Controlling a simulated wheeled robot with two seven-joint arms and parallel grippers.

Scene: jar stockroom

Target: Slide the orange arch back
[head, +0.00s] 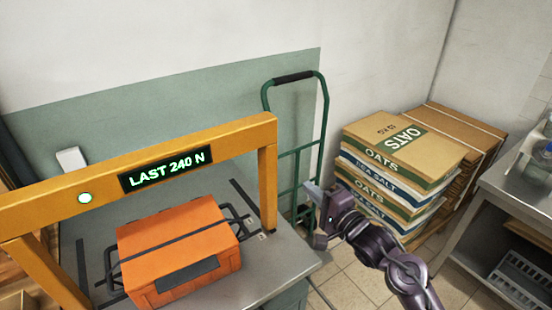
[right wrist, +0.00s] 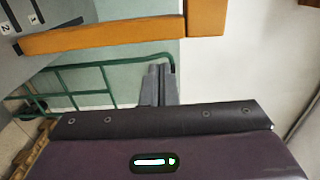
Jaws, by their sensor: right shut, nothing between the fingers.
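The orange arch (head: 225,142) stands upright over a grey table, with a lit "LAST 240 N" display and a green light on its top beam. Its right post (head: 268,185) comes down near the table's right edge. In the right wrist view the arch (right wrist: 110,37) crosses the top of the picture. My right gripper (head: 312,193) is shut and empty, to the right of the right post and apart from it in the picture. Its closed fingers show in the right wrist view (right wrist: 158,78), below the arch there. My left gripper is not in view.
An orange case (head: 178,240) sits on the grey table (head: 262,262) under the arch. A green hand truck (head: 324,120) leans at the wall behind my right gripper. Stacked oats and salt packs (head: 395,165) stand to the right, and a metal bench (head: 500,190) at far right.

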